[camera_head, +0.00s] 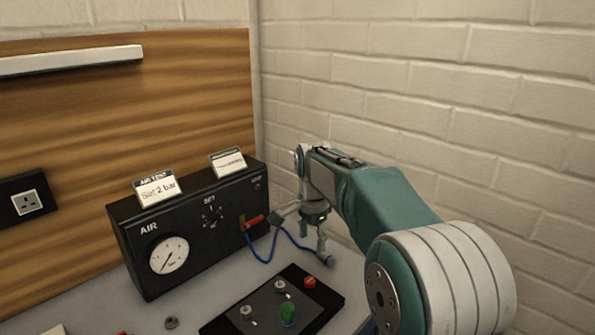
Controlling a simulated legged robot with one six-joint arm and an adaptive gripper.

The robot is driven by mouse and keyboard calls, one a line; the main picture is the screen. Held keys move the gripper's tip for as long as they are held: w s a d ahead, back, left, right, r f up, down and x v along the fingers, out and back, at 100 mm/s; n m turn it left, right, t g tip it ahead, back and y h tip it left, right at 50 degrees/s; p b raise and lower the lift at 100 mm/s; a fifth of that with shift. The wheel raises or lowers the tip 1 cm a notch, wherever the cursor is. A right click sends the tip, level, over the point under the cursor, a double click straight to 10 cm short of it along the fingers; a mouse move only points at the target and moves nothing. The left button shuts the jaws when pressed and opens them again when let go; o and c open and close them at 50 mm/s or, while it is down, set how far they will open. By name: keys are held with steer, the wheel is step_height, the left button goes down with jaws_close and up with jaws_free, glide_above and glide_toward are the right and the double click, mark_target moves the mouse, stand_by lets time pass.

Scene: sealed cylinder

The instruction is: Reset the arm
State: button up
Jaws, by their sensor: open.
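My arm, teal and pale grey, reaches in from the lower right of the head view. My gripper (299,228) is at its far end, hanging low in front of the right end of the black AIR box (200,228). It is open, and its fingers are small and partly hard to make out. A red-handled valve (253,221) on the box and a blue hose (262,258) are close to its left. I cannot tell whether the gripper touches the hose.
A black panel (235,323) with knobs, a green part and a red button (310,282) lies below the gripper. Two cards stand on the box. A brick wall (430,90) is close on the right, and a wooden board (120,110) stands behind.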

steer(key=s+d+r+n+t, duration=0.1)
steer(key=s+d+r+n, duration=0.25)
steer(key=s, duration=0.45)
steer(key=s+d+r+n+t, duration=0.2)
steer(key=s+d+r, duration=0.15)
steer(key=s, duration=0.35)
steer(key=s+d+f+n+t, duration=0.1)
steer(key=s+d+f+n, duration=0.1)
steer(key=s, duration=0.5)
steer(key=s+d+f+n+t, duration=0.1)
steer(key=s+d+f+n, duration=0.1)
steer(key=s, duration=0.6)
steer(key=shift+f+n, duration=0.75)
steer(key=shift+s, duration=0.1)
steer(key=o, duration=0.4)
